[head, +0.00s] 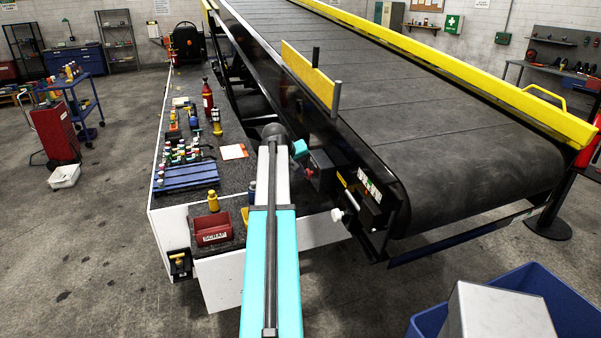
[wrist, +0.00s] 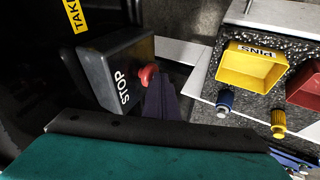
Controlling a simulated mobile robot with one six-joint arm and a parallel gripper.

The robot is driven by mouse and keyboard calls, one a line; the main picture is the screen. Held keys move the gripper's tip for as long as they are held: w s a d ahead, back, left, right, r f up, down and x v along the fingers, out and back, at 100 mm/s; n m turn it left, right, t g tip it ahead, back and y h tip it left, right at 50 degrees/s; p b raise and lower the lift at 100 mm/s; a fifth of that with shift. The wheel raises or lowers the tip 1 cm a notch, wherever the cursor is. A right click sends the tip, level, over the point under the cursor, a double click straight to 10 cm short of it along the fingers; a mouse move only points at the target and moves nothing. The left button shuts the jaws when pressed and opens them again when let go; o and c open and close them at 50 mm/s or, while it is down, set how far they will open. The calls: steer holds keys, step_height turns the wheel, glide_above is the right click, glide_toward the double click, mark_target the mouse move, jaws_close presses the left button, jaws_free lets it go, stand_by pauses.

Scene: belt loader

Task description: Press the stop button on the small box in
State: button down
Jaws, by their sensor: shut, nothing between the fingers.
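The small dark grey box (wrist: 118,68) marked STOP fills the upper left-centre of the wrist view. Its red button (wrist: 148,75) sticks out of the right-hand face. My gripper (wrist: 161,88) shows as shut dark fingers, with their tips right at the button. The tips overlap the button's lower edge in the picture; I cannot tell whether they touch it. In the head view, a dark box (head: 321,168) sits beside the belt frame, just right of my arm's teal wrist part.
In the wrist view, a yellow PINS bin (wrist: 249,68), a red bin (wrist: 306,86), a blue-capped item (wrist: 225,103) and a yellow one (wrist: 278,122) stand to the right. In the head view, the conveyor belt (head: 450,135) rises behind, and a red SCRAP bin (head: 212,229) stands left of my arm.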

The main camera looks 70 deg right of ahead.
steer(key=w+a+r+b, duration=0.3)
steer(key=w+a+r, duration=0.1)
steer(key=a+r, duration=0.4)
steer(key=shift+a, duration=0.2)
stand_by(0.4)
steer(key=shift+w, duration=0.15)
stand_by(0.4)
